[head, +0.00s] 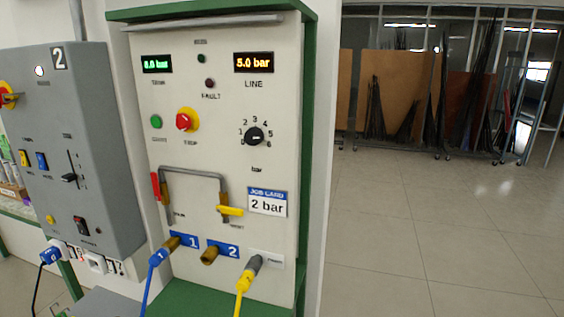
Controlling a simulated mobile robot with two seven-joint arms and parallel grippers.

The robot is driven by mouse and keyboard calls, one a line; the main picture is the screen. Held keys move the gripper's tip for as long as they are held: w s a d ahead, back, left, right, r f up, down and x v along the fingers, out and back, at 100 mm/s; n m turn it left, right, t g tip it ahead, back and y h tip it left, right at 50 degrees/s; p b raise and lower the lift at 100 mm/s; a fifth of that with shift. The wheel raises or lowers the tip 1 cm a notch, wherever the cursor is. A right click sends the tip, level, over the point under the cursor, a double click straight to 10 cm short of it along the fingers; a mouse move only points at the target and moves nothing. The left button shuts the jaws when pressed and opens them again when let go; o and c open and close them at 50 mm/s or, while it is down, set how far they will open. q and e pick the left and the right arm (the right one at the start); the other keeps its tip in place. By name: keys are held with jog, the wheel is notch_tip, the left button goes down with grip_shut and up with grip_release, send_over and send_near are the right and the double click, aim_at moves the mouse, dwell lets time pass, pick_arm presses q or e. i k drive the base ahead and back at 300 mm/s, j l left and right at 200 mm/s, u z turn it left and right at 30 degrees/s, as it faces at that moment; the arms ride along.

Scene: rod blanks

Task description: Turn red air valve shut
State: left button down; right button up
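The red air valve (156,187) is a small red lever at the left end of a grey bent pipe (192,172) on the front of the white panel (215,100). The red lever stands about upright, alongside the pipe's left leg. A second lever, a yellow one (231,211), lies about level at the pipe's right end. The orange LINE display (254,62) reads 5.0 bar. Neither of my grippers shows in the head view, and nothing touches the red lever.
Below the pipe, a blue hose (151,277) sits at port 1 and a yellow hose (243,280) at the right connector. A job card (267,202) reads 2 bar. A grey control box (75,140) stands close on the left. The floor (430,230) at right is clear.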

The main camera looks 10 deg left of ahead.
aim_at(154, 175)
jog(key=j+u, duration=0.1)
jog(key=u, duration=0.6)
